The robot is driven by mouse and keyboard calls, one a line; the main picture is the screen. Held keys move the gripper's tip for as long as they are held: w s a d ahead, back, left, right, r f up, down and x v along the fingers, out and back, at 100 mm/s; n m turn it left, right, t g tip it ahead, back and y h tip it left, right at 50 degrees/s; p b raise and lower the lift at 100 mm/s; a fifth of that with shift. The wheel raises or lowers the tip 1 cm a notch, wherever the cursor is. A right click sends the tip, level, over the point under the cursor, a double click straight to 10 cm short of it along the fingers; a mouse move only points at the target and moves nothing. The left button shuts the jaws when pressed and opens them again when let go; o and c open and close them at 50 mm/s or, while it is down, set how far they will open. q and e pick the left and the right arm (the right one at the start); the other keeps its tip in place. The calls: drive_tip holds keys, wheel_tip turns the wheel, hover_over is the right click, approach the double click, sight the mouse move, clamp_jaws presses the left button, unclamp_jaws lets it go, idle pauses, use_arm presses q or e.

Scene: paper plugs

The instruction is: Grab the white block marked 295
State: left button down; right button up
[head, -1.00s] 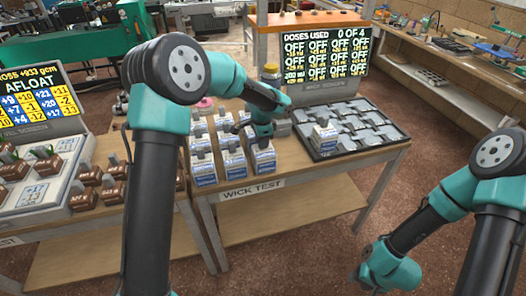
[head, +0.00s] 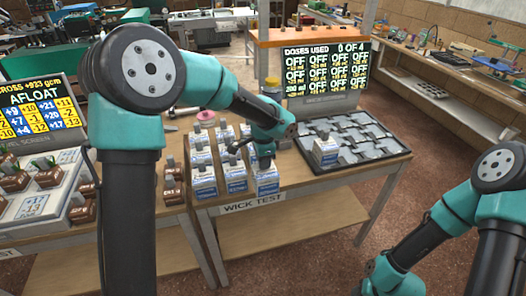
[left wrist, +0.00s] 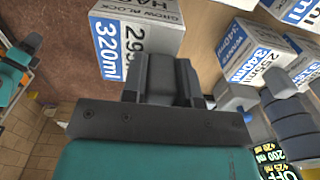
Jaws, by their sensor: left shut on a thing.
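The white block (left wrist: 140,28) close to my left gripper in the left wrist view reads 320ml, with a number starting 29; its last digit is partly covered. In the head view this block (head: 266,183) appears to be the front right one of a group of white blocks on the wooden table. My left gripper (head: 264,160) is over its top and shut on it; the fingers also show in the left wrist view (left wrist: 162,78). The exact grip is hidden. My right arm's end is cut off at the bottom of the head view.
Several similar white blocks (head: 203,183) stand close to the left and behind. A black tray (head: 352,160) at right holds one white block (head: 326,150).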

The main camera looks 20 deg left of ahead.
sight(264, 177)
use_arm(q)
drive_tip(key=s, duration=0.2)
drive_tip(key=s+d, duration=0.1)
drive_tip(key=s, duration=0.2)
drive_tip(key=s+d, duration=0.1)
drive_tip(key=s, duration=0.2)
drive_tip(key=shift+d+r, duration=0.15)
drive_tip(key=shift+r, duration=0.25)
drive_tip(key=shift+w, duration=0.1)
